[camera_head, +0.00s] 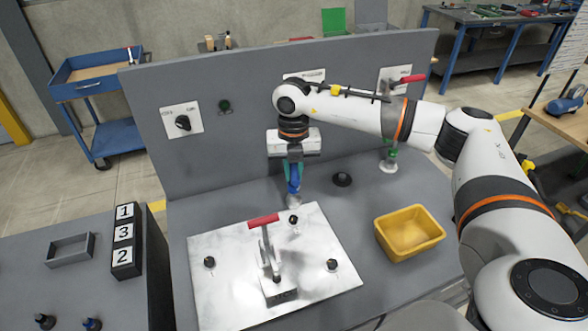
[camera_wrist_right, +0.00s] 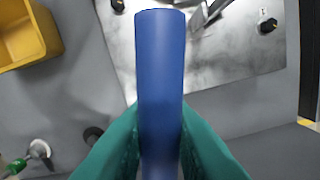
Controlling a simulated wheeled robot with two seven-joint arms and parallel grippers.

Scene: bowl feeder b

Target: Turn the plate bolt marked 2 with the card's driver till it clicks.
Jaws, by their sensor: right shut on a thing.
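My right gripper (camera_head: 293,182) has teal fingers, shut on a blue cylindrical driver handle (camera_wrist_right: 160,75). In the head view it is above the bench just behind the plate's back edge; whether the driver's tip touches anything is hidden. The pale metal plate (camera_head: 225,290) lies on the grey bench. It carries black bolts at its left (camera_head: 209,262), back (camera_head: 294,219) and right (camera_head: 331,265); their marks are too small to read. A red-handled clamp (camera_head: 264,222) stands mid-plate. A black block with tiles 1, 3, 2 (camera_head: 124,237) stands at left. My left gripper is not in view.
A yellow bin (camera_head: 408,235) stands right of the plate. A black knob (camera_head: 342,179) and a green-and-white fitting (camera_head: 389,160) are behind it. A grey panel (camera_head: 240,140) with a dial (camera_head: 182,122) closes the back. A grey tray (camera_head: 70,249) is at left.

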